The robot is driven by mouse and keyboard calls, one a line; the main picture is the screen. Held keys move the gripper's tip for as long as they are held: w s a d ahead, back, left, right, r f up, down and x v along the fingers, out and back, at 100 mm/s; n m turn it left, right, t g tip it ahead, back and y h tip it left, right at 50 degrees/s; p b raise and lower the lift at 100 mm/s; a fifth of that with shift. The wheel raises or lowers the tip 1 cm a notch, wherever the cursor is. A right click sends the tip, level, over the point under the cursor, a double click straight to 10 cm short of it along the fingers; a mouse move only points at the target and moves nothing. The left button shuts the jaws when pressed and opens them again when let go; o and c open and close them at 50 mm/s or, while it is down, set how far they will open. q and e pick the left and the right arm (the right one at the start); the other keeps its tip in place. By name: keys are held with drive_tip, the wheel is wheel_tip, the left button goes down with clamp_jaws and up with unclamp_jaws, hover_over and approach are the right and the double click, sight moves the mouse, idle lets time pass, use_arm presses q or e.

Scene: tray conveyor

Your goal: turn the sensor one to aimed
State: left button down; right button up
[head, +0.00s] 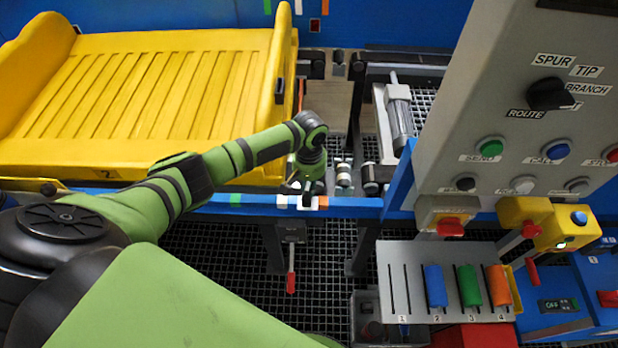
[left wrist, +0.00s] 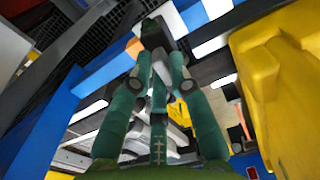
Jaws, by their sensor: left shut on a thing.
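My left gripper (head: 310,184) reaches down over the blue front rail, at the front right corner of the yellow tray. It is shut on a small part at the rail, which I take to be sensor one (head: 308,198). The fingers hide most of that part, so I cannot tell which way it faces. In the left wrist view the two green fingers of the left gripper (left wrist: 158,42) close in on a dark piece. Coloured marks, white and orange among them, lie on the rail beside the gripper. My right gripper is out of view.
The yellow tilted tray (head: 28,150) fills the left back. A grey control panel (head: 500,130) with a knob and buttons stands at the right. Below it is a slotted plate (head: 398,268) with coloured handles. A red-handled lever (head: 291,280) hangs under the rail.

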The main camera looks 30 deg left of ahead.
use_arm(q)
drive_tip(key=shift+r+n, duration=0.25)
drive_tip(key=shift+n, duration=0.25)
drive_tip(key=shift+f+n+p, duration=0.2)
drive_tip(key=shift+n+p, duration=0.1)
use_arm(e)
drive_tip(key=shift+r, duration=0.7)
use_arm(q)
drive_tip(key=c, duration=1.1)
unclamp_jaws()
drive_tip(key=shift+c, duration=0.2)
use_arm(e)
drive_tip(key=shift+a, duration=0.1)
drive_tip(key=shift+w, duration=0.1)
use_arm(q)
drive_tip(key=shift+r, duration=0.1)
wheel_tip(320, 180, up, 12)
